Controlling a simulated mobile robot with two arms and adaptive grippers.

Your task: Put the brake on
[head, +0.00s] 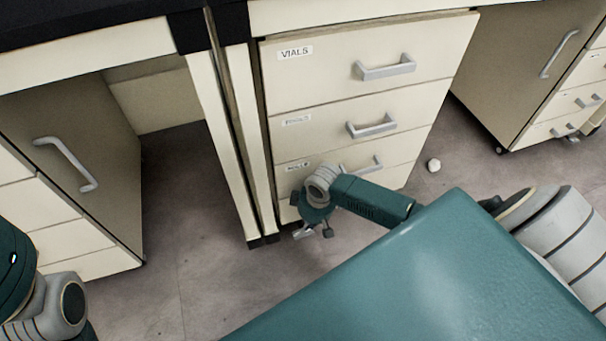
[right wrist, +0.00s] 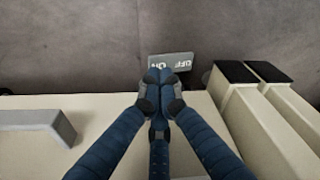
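The grey brake pedal (right wrist: 172,60), marked OFF and ON, sticks out low over the floor beyond the cabinet edge in the right wrist view. The lettering appears upside down there. My right gripper (right wrist: 160,78) has its fingertips together, with nothing seen between them. The tips overlap the near edge of the pedal in the picture; I cannot tell whether they touch it. In the head view, my right gripper (head: 314,228) is low in front of the drawer cabinet (head: 365,58), and its fingers are partly hidden. My left gripper is outside the head view.
The cabinet has several drawers with grey handles (head: 385,68); the top one is labelled VIALS. Table legs (head: 222,140) stand close left of it. A small white round object (head: 433,165) lies on the floor at right. Open floor (head: 200,285) lies in front.

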